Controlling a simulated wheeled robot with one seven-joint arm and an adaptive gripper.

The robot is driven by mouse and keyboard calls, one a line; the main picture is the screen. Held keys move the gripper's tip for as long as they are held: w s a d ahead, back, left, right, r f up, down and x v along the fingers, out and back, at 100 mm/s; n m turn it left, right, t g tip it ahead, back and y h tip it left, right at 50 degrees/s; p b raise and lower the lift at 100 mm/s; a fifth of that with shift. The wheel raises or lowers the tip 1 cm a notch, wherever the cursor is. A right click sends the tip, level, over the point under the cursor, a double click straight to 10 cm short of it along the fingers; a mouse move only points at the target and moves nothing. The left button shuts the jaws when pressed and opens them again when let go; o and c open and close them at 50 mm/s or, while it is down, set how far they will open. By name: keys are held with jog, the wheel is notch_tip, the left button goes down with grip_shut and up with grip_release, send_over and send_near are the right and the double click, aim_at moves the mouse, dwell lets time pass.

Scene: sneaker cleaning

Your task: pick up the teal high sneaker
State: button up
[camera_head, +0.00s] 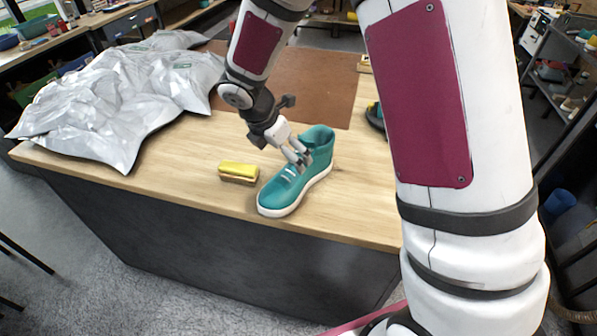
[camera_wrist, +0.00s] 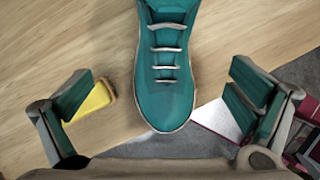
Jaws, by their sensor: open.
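The teal high sneaker (camera_head: 287,187) stands upright on its white sole near the front edge of the wooden table, toe toward the edge and ankle collar away from it. My gripper (camera_head: 301,158) is at the sneaker's left side and over its lacing area in the head view, hiding part of the upper. In the wrist view the sneaker (camera_wrist: 165,85) shows from above with its pale laces, toe pointing down. The gripper's two fingers (camera_wrist: 160,110) are spread wide, one on each side of the toe, with nothing between them gripped. Whether a finger touches the shoe cannot be told.
A yellow-topped brush or sponge (camera_head: 239,171) lies left of the sneaker. Crumpled grey plastic bags (camera_head: 120,95) cover the table's left part. A brown mat (camera_head: 325,95) lies behind. A dark round object (camera_head: 375,115) is partly hidden by my arm. Bare wood (camera_head: 190,150) lies front left.

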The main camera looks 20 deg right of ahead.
aim_at(292, 165)
jog(key=x, duration=0.6)
jog(key=shift+d+f, duration=0.1)
jog(key=shift+f, duration=0.15)
jog(key=x, duration=0.1)
jog(key=p+x, duration=0.1)
jog(key=x, duration=0.2)
jog(key=shift+s+d+p, duration=0.2)
jog(key=shift+s+p, duration=0.15)
jog(key=shift+w+d+f, duration=0.2)
jog(key=shift+f, duration=0.4)
jog(key=shift+c, duration=0.2)
jog(key=c, duration=1.6)
jog(key=shift+w+r, duration=0.1)
jog(key=shift+r, duration=0.05)
